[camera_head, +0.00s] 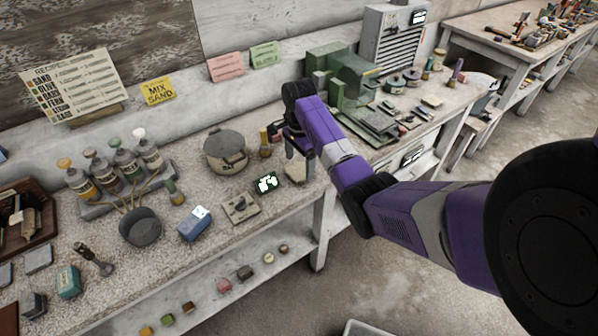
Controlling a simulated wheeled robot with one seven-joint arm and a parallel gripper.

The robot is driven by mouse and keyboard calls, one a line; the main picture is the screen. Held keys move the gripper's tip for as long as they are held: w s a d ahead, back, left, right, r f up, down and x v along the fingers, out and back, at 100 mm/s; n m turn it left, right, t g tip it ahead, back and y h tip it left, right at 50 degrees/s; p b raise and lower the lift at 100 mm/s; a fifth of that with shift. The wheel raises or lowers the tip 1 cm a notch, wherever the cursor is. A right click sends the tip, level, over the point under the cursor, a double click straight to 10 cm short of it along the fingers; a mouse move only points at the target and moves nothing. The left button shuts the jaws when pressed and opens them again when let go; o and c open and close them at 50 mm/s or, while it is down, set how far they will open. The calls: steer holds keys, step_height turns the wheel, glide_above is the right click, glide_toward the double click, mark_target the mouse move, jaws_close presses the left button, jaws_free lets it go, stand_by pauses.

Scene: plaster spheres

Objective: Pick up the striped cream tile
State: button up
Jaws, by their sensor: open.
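A small cream piece (296,173) lies flat near the front edge of the speckled bench (275,205). It may be the striped cream tile, but it is too small in the picture to make out stripes. My gripper (289,155) is at the end of my purple arm, just above and behind this piece, pointing down. Its jaws are open and look empty. Part of the piece is close to or behind a finger, and I cannot tell whether they touch.
A dark green block with white marks (267,183) and a grey switch box (240,208) lie left of the gripper. A lidded grey pot (226,150) stands behind them. A green machine (345,75) stands at the right. Small coloured pieces sit on the lower shelf (215,270).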

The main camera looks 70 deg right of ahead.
mark_target(299, 173)
steer(key=shift+f, duration=1.45)
steer(key=shift+c, duration=0.4)
steer(key=c, duration=1.6)
steer(key=shift+r, duration=0.1)
